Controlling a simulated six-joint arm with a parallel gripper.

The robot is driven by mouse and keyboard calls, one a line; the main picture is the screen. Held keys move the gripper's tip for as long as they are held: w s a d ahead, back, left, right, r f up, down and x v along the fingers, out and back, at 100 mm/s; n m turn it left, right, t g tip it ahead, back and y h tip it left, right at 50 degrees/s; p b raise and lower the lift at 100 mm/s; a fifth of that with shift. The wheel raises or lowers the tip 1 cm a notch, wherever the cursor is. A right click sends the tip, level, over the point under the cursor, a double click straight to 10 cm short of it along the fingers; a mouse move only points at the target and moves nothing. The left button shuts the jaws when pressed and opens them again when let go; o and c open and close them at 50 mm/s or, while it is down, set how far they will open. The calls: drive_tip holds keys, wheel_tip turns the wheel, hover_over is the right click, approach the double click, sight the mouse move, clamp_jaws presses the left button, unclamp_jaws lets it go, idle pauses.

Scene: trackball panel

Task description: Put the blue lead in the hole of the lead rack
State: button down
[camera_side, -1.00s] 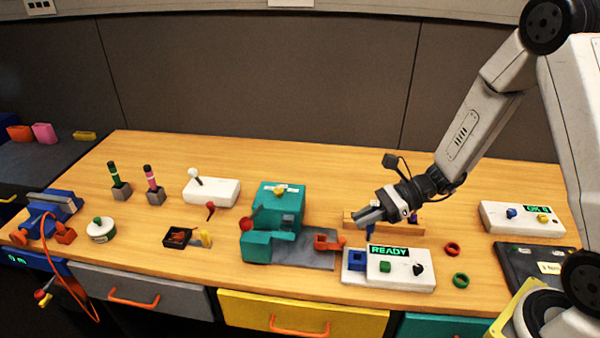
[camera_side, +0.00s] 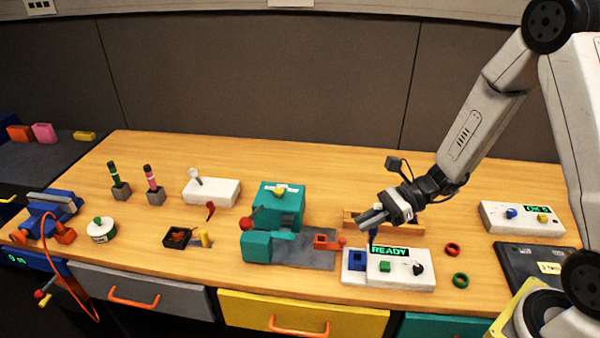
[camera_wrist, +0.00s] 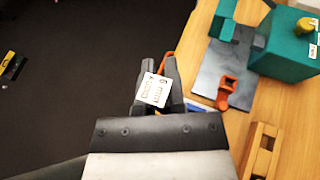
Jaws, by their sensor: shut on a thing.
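My gripper (camera_side: 366,220) is shut on the blue lead (camera_side: 373,237), which points down beneath the jaws in the side view. The lead is just above the back edge of the white READY box; I cannot tell whether they touch. In the wrist view my gripper's fingers (camera_wrist: 157,85) have a white label with print between them, and the lead cannot be made out clearly there. A wooden rack (camera_side: 350,214), which looks like the lead rack, lies behind my gripper and is partly hidden by it. The rack also shows at the lower right of the wrist view (camera_wrist: 252,150).
The white READY box (camera_side: 402,284) with a blue socket stands below my gripper. A teal vise-like machine (camera_side: 255,247) with an orange part is to the left. A red ring (camera_side: 452,249) and a green ring (camera_side: 461,280) lie to the right. The wood behind the rack is clear.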

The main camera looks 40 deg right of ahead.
drive_tip(key=s+a+f+n+g+h, duration=0.1)
drive_tip(key=s+a+f+n+g, duration=0.15)
drive_tip(key=s+n+g, duration=0.85)
drive_tip(key=s+d+f+n+g+h, duration=0.25)
drive_tip(key=d+n+g+h, duration=0.45)
drive_tip(key=n+h, duration=0.35)
drive_tip(key=w+d+r+n+t+h, duration=0.1)
drive_tip(key=w+d+n+t+h, duration=0.25)
drive_tip(key=d+n+h, duration=0.65)
drive_tip(key=w+r+n+t+h, duration=0.3)
drive_tip(key=w+n+t+h, duration=0.1)
drive_tip(key=w+n+t, duration=0.4)
drive_tip(key=w+a+t, duration=0.1)
drive_tip(key=w+t, duration=0.1)
drive_tip(key=w, duration=0.1)
drive_tip(key=shift+w+r+h, duration=0.15)
drive_tip(key=shift+w+h, duration=0.15)
drive_tip(key=shift+h, duration=0.05)
drive_tip(key=shift+w, duration=0.1)
